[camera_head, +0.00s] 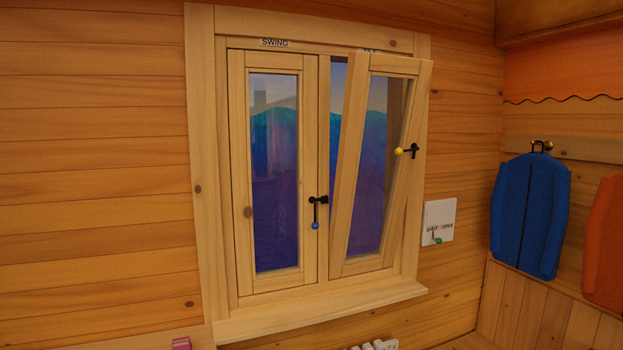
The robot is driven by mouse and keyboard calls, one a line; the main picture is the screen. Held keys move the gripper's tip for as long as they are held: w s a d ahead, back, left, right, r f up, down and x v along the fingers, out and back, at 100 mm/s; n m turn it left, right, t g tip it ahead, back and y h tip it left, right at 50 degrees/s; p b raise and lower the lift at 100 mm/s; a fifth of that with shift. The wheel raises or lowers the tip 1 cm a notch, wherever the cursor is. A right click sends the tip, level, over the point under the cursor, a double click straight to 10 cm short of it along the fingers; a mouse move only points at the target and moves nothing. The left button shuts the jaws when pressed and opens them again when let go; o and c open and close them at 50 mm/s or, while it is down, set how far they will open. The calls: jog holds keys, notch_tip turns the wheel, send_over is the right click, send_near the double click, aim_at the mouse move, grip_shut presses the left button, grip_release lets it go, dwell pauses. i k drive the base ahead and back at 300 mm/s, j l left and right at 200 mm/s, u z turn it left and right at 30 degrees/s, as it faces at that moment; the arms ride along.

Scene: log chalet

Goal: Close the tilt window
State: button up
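The tilt window (349,165) is the right sash of a wooden double window. Its top leans out into the room, away from the frame, while its bottom edge sits at the frame. A black handle with a yellow knob (399,151) is on its right stile and points sideways to the left. The left sash (239,190), under a label reading SWING, sits flush in the frame. Its black handle with a blue knob (315,225) points down. The label above the right sash is mostly hidden by the leaning top. My gripper is not in view.
A wooden sill (320,311) juts out below the window. A white wall plate (438,221) with a small green-knobbed lever is right of the frame. A blue garment (530,215) and an orange one (605,245) hang at the right. White objects (377,345) show at the bottom edge.

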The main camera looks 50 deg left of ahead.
aim_at(361, 65)
jog(key=u, duration=1.6)
jog(key=i, duration=0.3)
